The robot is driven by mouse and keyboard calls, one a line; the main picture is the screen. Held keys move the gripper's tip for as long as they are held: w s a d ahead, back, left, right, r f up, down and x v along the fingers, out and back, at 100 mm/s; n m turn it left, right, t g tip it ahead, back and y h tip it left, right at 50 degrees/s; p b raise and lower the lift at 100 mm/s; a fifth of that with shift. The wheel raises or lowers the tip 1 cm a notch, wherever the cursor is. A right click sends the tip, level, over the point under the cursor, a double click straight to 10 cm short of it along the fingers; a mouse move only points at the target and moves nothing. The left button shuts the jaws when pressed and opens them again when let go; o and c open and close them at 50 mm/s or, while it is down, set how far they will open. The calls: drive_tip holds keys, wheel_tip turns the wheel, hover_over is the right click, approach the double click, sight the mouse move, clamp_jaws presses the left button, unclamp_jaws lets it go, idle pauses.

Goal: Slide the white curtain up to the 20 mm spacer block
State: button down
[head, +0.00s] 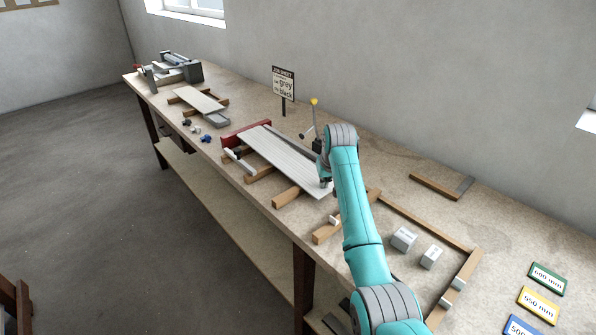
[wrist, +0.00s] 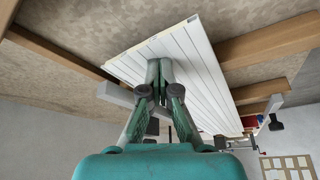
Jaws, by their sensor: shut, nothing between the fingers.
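The white curtain (head: 285,158), a ribbed panel of slats, lies across wooden bearers on the bench. In the wrist view the curtain (wrist: 205,85) runs away from me toward a red part. My gripper (head: 325,183) is at the curtain's near end; the arm partly hides that spot. In the wrist view my gripper (wrist: 160,64) is shut, with its fingertips close together over the slats near that end. I cannot tell whether they touch it. Two pale labelled blocks (head: 403,239) and (head: 431,257) stand right of my arm; their labels are unreadable, so I cannot tell which is the 20 mm spacer.
A red bar (head: 246,132) stands at the curtain's far end. A wooden frame (head: 425,223) surrounds the pale blocks. A job sheet sign (head: 284,84) and a yellow-knobbed lever (head: 313,102) stand behind the curtain. Green, yellow and blue length plates (head: 547,278) lie at right.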

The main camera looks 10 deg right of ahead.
drive_tip(key=shift+w+a, duration=0.1)
drive_tip(key=shift+f, duration=0.1)
idle(0.5)
drive_tip(key=shift+s+d, duration=0.45)
drive_tip(key=shift+s, duration=0.2)
drive_tip(key=shift+r, duration=3.35)
